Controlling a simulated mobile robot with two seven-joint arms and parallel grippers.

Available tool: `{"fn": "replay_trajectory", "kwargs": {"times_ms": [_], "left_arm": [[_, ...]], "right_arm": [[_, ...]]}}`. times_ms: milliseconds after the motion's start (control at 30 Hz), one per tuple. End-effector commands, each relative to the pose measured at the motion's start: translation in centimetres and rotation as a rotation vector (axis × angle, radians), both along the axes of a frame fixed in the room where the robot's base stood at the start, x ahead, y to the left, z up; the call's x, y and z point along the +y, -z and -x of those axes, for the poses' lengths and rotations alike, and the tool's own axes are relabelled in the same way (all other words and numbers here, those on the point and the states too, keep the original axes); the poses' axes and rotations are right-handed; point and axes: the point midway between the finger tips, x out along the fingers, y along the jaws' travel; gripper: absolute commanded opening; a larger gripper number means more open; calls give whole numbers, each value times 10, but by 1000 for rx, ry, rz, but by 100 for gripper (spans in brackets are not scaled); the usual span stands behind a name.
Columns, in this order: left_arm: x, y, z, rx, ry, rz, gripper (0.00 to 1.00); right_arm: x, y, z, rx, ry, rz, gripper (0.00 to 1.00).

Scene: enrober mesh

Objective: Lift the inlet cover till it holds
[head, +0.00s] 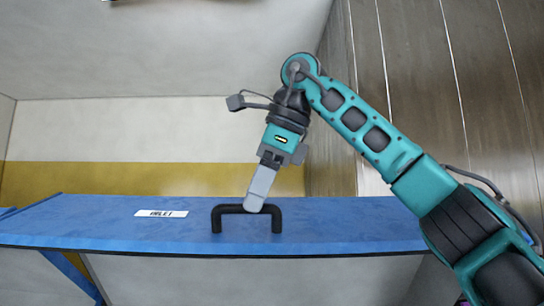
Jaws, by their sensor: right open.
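The inlet cover (345,225) is a long blue panel across the lower part of the head view. It carries a white label (161,213) reading INLET and a black bar handle (277,218). My right gripper (255,204) is at the handle, its grey fingers pointing down over the middle of the bar. The fingers overlap the bar in this view; I cannot tell whether they touch it or straddle it. The jaws are open. My left gripper is not in view.
A blue strut (72,274) slants below the cover at the left. Behind is a pale wall with a yellow band (110,180). Brown metallic panelling (440,90) fills the upper right. The cover's top is clear apart from label and handle.

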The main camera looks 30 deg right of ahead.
Motion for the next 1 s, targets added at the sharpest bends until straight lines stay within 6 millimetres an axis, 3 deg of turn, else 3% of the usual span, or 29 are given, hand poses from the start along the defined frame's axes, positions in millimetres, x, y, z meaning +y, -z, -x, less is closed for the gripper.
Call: {"fn": "replay_trajectory", "kwargs": {"times_ms": [200,533,1000], "left_arm": [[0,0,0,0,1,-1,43],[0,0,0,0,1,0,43],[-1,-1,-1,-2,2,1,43]], "right_arm": [[-7,-41,20,-3,1,0,44],[-15,-79,40,-5,2,1,44],[-20,-100,50,-1,0,0,44]]}}
